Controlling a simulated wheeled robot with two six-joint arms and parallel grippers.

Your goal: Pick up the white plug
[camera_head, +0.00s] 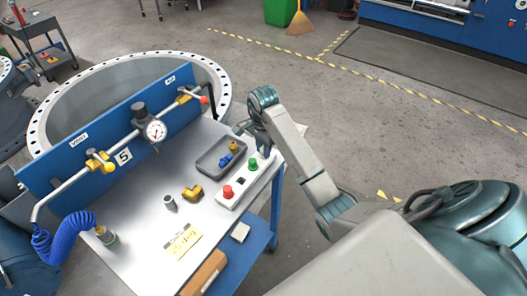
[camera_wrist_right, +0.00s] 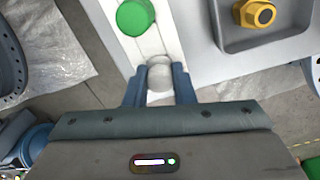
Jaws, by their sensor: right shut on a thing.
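The white plug (camera_wrist_right: 160,74) shows in the right wrist view as a pale rounded piece between my two blue-grey fingers. My right gripper (camera_wrist_right: 160,86) is shut on it. In the head view my right gripper (camera_head: 263,146) is at the far end of the white control box, just past the green button, partly behind my arm. I cannot make out the plug in the head view. From the wrist view I cannot tell whether the plug touches the box below. My left gripper is not in view.
The control box (camera_head: 229,200) has red and green buttons. Beside it, a grey tray (camera_head: 206,165) holds blue and yellow fittings. A brass elbow (camera_head: 193,193) and a small metal cylinder (camera_head: 170,202) stand on the bench. A blue panel (camera_head: 70,175) with pipe and gauge rises behind.

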